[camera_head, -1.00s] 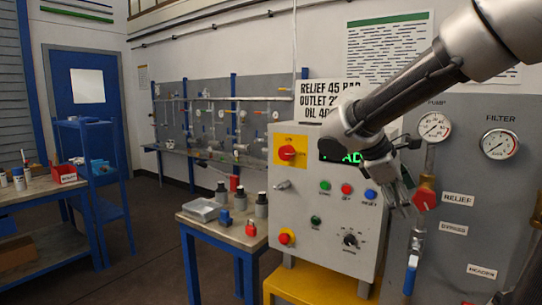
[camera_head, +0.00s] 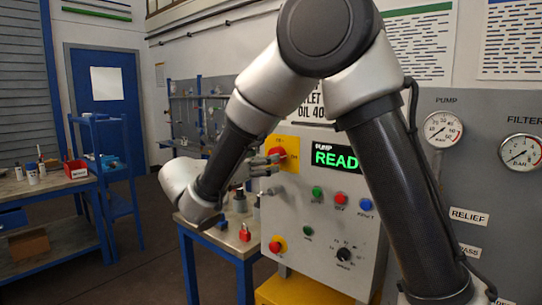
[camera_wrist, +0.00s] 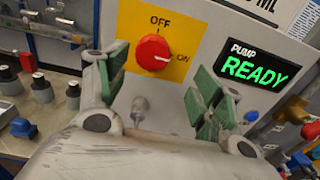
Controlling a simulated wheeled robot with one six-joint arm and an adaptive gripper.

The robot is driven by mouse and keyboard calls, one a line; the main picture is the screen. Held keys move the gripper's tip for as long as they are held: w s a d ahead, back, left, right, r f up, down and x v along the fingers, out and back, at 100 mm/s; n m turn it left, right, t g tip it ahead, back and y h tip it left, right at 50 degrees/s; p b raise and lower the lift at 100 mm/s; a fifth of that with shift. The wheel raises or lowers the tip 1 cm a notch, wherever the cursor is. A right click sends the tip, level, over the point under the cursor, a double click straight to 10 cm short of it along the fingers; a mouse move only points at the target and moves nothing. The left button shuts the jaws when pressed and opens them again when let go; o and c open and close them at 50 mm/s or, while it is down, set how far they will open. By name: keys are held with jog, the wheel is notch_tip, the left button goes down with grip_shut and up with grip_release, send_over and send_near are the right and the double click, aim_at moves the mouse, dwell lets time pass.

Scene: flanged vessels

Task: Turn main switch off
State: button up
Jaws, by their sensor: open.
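The main switch is a red rotary knob (camera_wrist: 153,52) on a yellow plate marked OFF at the top and ON at the right. A small pale mark on the knob points toward ON. In the head view the red knob (camera_head: 277,152) is at the upper left of the grey control box (camera_head: 318,225). My gripper (camera_wrist: 165,75) is open and empty, its green-padded fingers to either side of the knob in the wrist view, apart from it. In the head view my gripper (camera_head: 268,165) is just left of the plate, partly hidden by my arm.
The display (camera_head: 336,157) reads READY. Green, red and blue buttons (camera_head: 341,198), a black selector (camera_head: 344,254) and a lower red knob (camera_head: 276,246) are on the box. A metal toggle (camera_wrist: 139,108) is below the switch. A blue-legged table (camera_head: 235,240) stands to the left.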

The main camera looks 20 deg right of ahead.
jog(key=x, duration=0.4)
jog(key=w+x, duration=0.1)
jog(key=x, duration=0.2)
jog(key=shift+a, duration=0.25)
jog(key=c, duration=1)
